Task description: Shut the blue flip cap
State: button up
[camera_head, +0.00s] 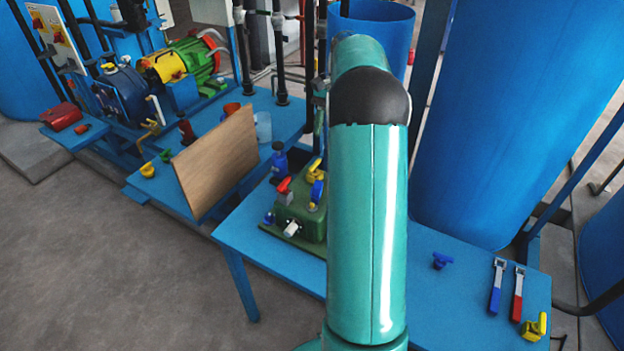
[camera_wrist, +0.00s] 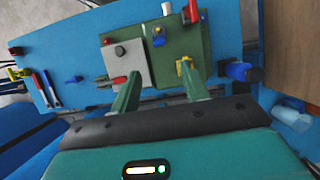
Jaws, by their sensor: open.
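A green box (camera_head: 300,212) stands on the blue table, and its top (camera_wrist: 185,38) faces me in the wrist view. A small blue part, which looks like the blue flip cap (camera_head: 317,193), stands up on this box; it also shows in the wrist view (camera_wrist: 158,36). I cannot tell how far it is tilted. My gripper (camera_wrist: 159,72) is open and empty in the wrist view, with its fingers apart and the blue part beyond the gap between them. In the head view my arm hides the gripper and part of the box.
A red part (camera_head: 283,185) and a yellow part (camera_head: 315,170) are on the box. A grey block (camera_wrist: 128,60) sits beside the blue part. A blue bottle (camera_head: 279,160) and a wooden board (camera_head: 215,160) stand left. Blue and red levers (camera_head: 496,286) lie right.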

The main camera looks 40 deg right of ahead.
aim_at(318, 181)
jog(key=x, duration=1.3)
jog(key=shift+f, duration=0.4)
jog(key=shift+c, duration=0.3)
grip_shut()
